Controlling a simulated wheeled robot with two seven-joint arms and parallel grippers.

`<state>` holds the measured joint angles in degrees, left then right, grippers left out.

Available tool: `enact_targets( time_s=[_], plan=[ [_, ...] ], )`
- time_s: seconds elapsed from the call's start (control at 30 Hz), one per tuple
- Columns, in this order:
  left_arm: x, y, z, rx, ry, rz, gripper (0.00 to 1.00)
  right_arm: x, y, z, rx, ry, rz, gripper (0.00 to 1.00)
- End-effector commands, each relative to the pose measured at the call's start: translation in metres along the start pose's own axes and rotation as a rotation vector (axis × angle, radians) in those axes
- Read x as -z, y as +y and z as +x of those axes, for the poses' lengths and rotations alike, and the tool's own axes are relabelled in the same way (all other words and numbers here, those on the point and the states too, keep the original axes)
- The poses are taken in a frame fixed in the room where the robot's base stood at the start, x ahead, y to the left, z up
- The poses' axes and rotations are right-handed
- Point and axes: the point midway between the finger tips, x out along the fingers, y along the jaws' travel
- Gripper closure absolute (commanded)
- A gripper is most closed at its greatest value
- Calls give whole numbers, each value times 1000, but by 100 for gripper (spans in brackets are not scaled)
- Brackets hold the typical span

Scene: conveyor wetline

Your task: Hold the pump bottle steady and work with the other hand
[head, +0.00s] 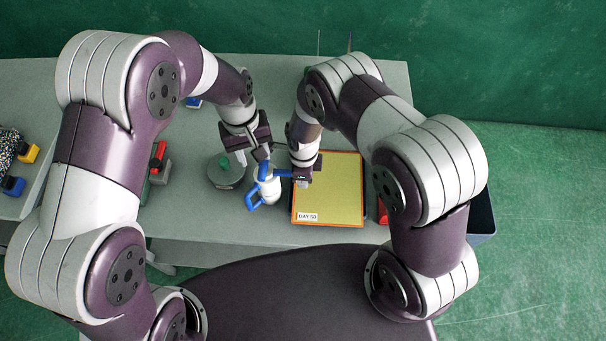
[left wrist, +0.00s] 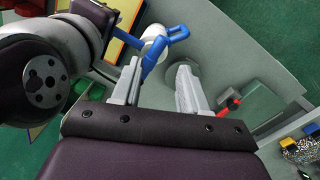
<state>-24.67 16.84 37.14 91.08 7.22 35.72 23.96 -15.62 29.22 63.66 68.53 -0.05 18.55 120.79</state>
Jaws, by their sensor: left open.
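The white pump bottle (head: 270,193) with a blue handle and blue pump top stands on the grey table, left of the yellow board. It also shows in the left wrist view (left wrist: 152,33). My left gripper (head: 262,156) is open just above and behind the bottle. In the left wrist view its two fingers (left wrist: 160,85) are spread, with the blue part beyond and close to the left finger; nothing is clearly held between them. My right gripper (head: 299,176) is at the bottle's right, by the blue pump spout. Its fingers are mostly hidden, and contact is unclear.
A yellow board with a red edge (head: 335,203), labelled DAY 50, lies right of the bottle. A round grey base (head: 226,178) with a green piece stands left. A red-and-grey item (head: 159,163) lies farther left. Yellow and blue blocks sit at the far left.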

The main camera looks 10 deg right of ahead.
Motion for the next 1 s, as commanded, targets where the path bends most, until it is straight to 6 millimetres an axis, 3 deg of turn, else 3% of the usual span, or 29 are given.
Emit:
enact_targets(
  time_s=[0.1,0.2,0.6,0.8,1.0],
  plan=[
    [1,9,2,54,28,288,56,0,0,0,0,0,0,100],
    [2,10,9,69,33,362,56,0,0,0,0,0,0,100],
    [5,5,75,67,32,357,56,0,0,0,0,0,1,100],
    [6,5,89,66,34,355,56,0,0,0,0,0,1,100],
    [6,5,90,66,34,355,56,0,0,0,0,0,0,100]
  ],
)
